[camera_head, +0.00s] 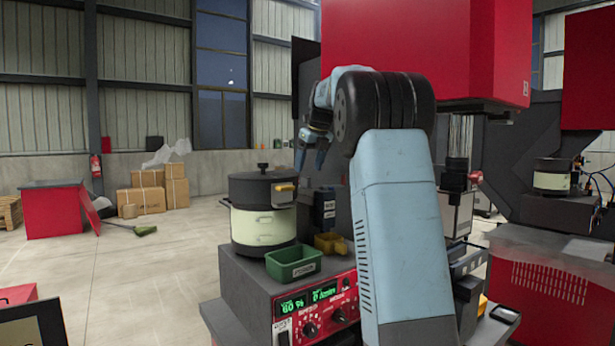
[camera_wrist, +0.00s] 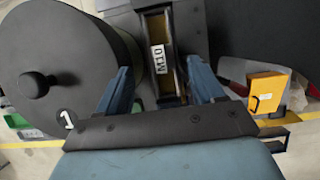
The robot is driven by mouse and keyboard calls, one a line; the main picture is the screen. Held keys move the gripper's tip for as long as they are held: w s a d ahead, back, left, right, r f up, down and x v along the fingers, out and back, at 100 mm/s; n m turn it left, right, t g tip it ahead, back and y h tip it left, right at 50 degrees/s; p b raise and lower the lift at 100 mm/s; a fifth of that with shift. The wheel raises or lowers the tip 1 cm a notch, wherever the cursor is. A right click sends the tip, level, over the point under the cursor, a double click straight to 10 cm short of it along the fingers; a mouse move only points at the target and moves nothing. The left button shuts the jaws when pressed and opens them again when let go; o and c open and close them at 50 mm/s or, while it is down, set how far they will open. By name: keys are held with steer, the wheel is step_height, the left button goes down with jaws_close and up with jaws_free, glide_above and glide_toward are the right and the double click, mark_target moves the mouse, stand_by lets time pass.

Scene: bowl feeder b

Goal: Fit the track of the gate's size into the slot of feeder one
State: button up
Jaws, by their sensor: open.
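Feeder one's bowl (camera_head: 262,215) has a dark lid and a cream body, at the left of my arm in the head view. In the wrist view its round lid (camera_wrist: 70,105) with a knob carries a white "1". My gripper (camera_head: 311,158) hangs fingers down, right of and above the lid. In the wrist view my gripper (camera_wrist: 163,88) is open, with nothing visibly held. Beyond its fingers is a dark channel-like part (camera_wrist: 158,25) with brass inside and a white tag, its lettering sideways. I cannot tell if this is a track or the slot.
A green bin (camera_head: 293,264) and a small yellow bin (camera_head: 329,243) stand in front of the bowl, above a red control panel (camera_head: 318,308). A yellow box (camera_wrist: 267,92) shows at the right in the wrist view. A second bowl (camera_head: 552,178) is far right. Open floor lies left.

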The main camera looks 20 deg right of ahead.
steer(key=v, duration=0.7)
steer(key=s+a+f+n, duration=0.2)
steer(key=s+a+n, duration=0.5)
steer(key=s+n, duration=0.35)
steer(key=s+a+f+n, duration=0.3)
steer(key=s+f+n, duration=0.4)
steer(key=s, duration=0.3)
steer(key=s+a+f+n, duration=0.4)
steer(key=s+f+n, duration=0.4)
steer(key=s, duration=0.2)
steer(key=s+a+f+n+t, duration=0.1)
steer(key=s+a+f+n, duration=0.2)
steer(key=s+f+n, duration=0.5)
steer(key=shift+s+a+h, duration=0.35)
steer(key=shift+s+h, duration=0.05)
steer(key=shift+s, duration=0.6)
steer(key=shift+f, duration=0.1)
steer(key=shift+c, duration=0.4)
